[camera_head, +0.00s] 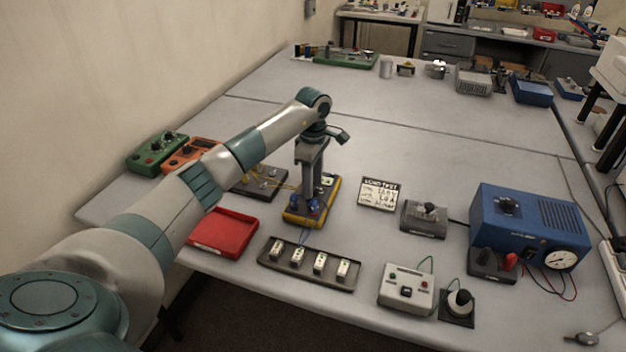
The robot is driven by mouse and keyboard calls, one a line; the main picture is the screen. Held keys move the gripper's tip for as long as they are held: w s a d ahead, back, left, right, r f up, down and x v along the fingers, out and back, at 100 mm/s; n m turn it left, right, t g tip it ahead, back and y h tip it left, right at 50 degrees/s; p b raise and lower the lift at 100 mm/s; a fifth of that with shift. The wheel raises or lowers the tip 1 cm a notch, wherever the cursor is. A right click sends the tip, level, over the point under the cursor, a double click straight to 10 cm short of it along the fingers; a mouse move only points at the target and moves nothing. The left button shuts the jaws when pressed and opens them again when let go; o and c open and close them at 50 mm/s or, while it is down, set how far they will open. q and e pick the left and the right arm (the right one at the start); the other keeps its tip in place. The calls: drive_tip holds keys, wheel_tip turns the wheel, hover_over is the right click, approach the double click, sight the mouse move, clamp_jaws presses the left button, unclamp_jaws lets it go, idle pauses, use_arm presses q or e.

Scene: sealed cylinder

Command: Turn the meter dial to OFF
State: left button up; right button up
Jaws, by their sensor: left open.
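The meter (328,197) is a dark handheld unit with a yellow rim, lying on the grey table. A small pale display shows near its far right corner. My left gripper (307,206) points down over the near part of the meter from above. It is open, with blue parts at its tips. The dial is largely hidden by the gripper, so its setting cannot be read. I cannot tell whether the fingers touch the dial. My right gripper is out of view.
A red tray (224,234) and a dark rack (308,264) with several white modules lie near the front edge. A label card (379,193), a grey switch box (424,218), a white control box (407,289) and a blue power supply (529,226) stand right.

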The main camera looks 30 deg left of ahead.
use_arm(q)
drive_tip(key=shift+f, duration=0.25)
drive_tip(key=shift+c, duration=0.3)
drive_tip(key=c, duration=1)
